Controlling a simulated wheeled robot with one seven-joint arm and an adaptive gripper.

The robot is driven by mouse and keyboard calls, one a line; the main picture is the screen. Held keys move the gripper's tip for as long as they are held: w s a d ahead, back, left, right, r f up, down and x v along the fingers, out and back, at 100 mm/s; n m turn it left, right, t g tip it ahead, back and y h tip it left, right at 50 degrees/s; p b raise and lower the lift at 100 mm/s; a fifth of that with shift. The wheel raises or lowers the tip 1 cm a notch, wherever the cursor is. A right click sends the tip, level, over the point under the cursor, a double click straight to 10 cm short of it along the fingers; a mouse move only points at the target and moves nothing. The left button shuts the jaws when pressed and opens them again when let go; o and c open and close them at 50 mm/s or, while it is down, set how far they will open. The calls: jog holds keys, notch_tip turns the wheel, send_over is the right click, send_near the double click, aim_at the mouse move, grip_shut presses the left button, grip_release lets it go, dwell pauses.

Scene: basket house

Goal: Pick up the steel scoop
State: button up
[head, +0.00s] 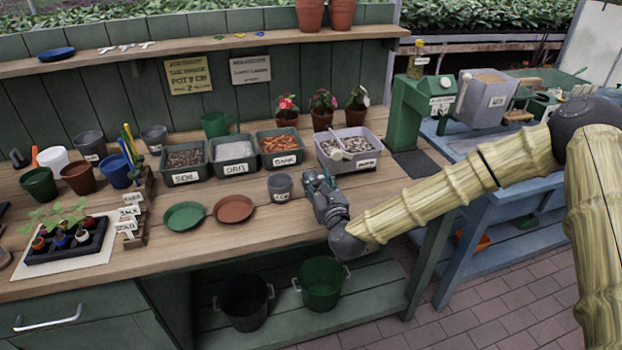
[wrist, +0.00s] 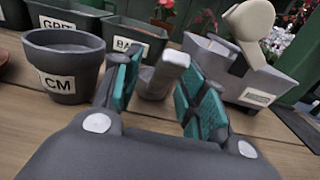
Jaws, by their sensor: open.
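A pale grey metal-looking piece (wrist: 172,68), which appears to be the steel scoop, shows in the wrist view between my two fingers. It tilts up from the bench top, and its lower part is partly hidden by my gripper. In the head view my gripper (head: 322,188) hides most of it. My gripper (wrist: 160,88) is open, with a teal-padded finger on each side of the piece. I cannot tell whether either finger touches it. A cream scoop-like tool (wrist: 252,22) stands in the light grey bin (wrist: 278,84) at the right.
A grey pot marked CM (wrist: 62,68) stands close left of my gripper. Labelled bins, including the bark bin (wrist: 130,38), stand behind. A green saucer (head: 184,217) and a terracotta saucer (head: 234,209) lie farther left. The bench front (head: 270,235) is clear.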

jog(key=shift+w+a, duration=0.1)
jog(key=shift+w, duration=0.3)
grip_shut()
